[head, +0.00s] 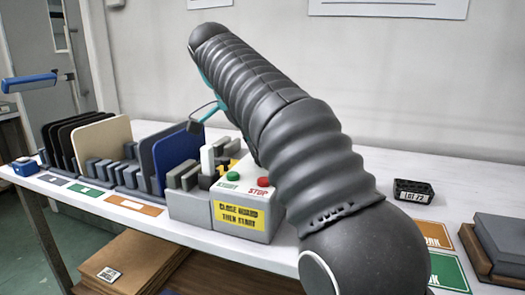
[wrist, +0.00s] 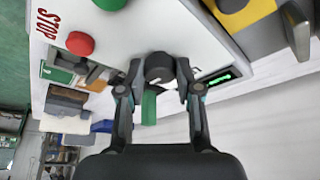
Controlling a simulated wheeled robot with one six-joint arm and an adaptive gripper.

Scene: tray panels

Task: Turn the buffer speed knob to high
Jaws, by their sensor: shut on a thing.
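The speed knob (wrist: 158,68) is a dark round knob on the light face of the buffer machine, in the wrist view. My gripper (wrist: 160,82) is shut on it, one finger on each side. The knob's pointer and setting cannot be read. The red STOP button (wrist: 79,43) is to the left of the knob in the wrist view. In the head view the machine (head: 240,222) carries a green START button (head: 231,177) and the red STOP button (head: 263,182). My arm hides the knob and gripper there.
A small lit green display (wrist: 215,78) sits right of the knob. A yellow guard label (head: 235,217) is on the machine's front. Racks with upright panels (head: 103,143) stand left on the white bench. A black bin (head: 413,191) and stacked trays (head: 500,240) are at right.

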